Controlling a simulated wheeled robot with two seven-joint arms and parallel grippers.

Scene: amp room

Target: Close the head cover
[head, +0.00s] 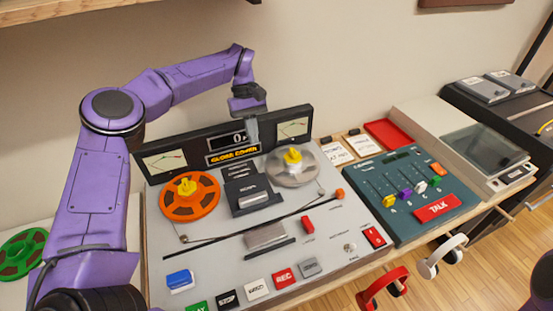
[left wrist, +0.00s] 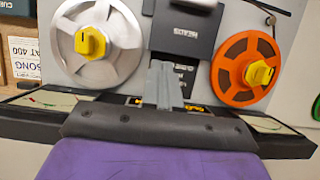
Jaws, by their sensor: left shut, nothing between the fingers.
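The tape machine (head: 215,258) stands on the bench, and its display (head: 235,158) reads like "CLOSE COVER". A dark head cover (head: 239,184) lies between the two reels, with a small label on it. It shows in the left wrist view (left wrist: 187,42) just beyond my fingers. Whether it is fully raised is hard to tell. My left gripper (head: 252,136) is shut and empty, fingers pointing down in front of the display, behind the cover. Its closed fingers also show in the left wrist view (left wrist: 165,70), apparently apart from the cover. My right gripper is out of view.
An orange reel (head: 178,207) and a silver reel (head: 302,174) flank the cover. The meter panel (head: 290,114) stands upright behind. A mixer with coloured sliders (head: 420,180) is to the right. Headphones (head: 382,287) hang at the front edge.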

